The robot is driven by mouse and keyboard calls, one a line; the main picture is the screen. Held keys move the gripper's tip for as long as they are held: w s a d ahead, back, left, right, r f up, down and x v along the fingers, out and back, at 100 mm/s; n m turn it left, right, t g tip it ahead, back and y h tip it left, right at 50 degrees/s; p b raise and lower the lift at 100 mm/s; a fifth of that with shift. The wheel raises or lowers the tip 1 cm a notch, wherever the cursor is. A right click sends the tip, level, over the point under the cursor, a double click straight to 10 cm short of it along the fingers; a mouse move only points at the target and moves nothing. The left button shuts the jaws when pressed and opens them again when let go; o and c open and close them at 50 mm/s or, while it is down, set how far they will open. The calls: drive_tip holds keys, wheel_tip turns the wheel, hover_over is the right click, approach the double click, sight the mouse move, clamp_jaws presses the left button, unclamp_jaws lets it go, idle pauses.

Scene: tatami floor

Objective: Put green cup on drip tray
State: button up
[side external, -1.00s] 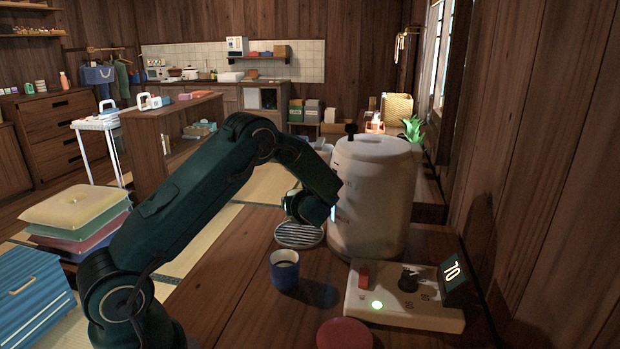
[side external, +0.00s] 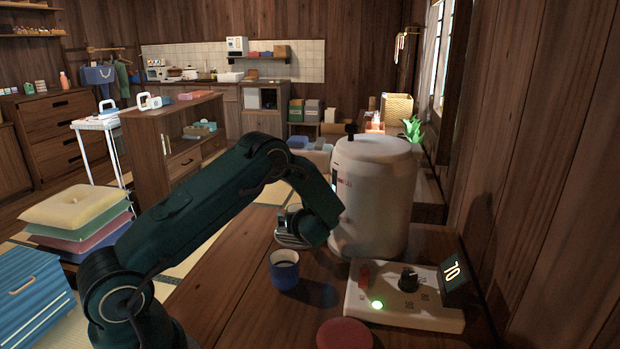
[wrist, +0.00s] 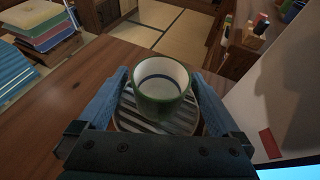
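The green cup (wrist: 163,92), white inside, stands upright over the striped round drip tray (wrist: 143,122) in the wrist view. My gripper (wrist: 160,73) has its two blue fingers on either side of the cup. Narrow gaps show between the fingers and the cup, so the fingers look open. In the side view my gripper (side external: 292,222) is low at the drip tray (side external: 290,243) and hides much of it. The cup is hard to make out there. Whether the cup's base touches the tray is not clear.
A large white dispenser (side external: 372,200) stands right of the tray. A blue cup (side external: 284,270) is in front of the tray. A control panel (side external: 405,295) with a lit green button and a red round object (side external: 344,334) lie nearer. The table's left part is clear.

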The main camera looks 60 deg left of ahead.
drive_tip(key=shift+d+r, duration=0.2)
drive_tip(key=s+d+r+n+h, duration=0.4)
drive_tip(key=s+d+n, duration=0.3)
drive_tip(key=d, duration=0.2)
drive_tip(key=s+d+r+n+h, duration=0.4)
drive_tip(key=s+d+n, duration=0.3)
drive_tip(key=d+n, duration=0.1)
drive_tip(key=s+d+r+n+h, duration=0.4)
drive_tip(key=s+d+n, duration=0.3)
drive_tip(key=d, duration=0.3)
drive_tip(key=shift+s+d+r+t+h, duration=0.2)
drive_tip(key=shift+s+d+t+h, duration=0.1)
drive_tip(key=shift+s, duration=0.2)
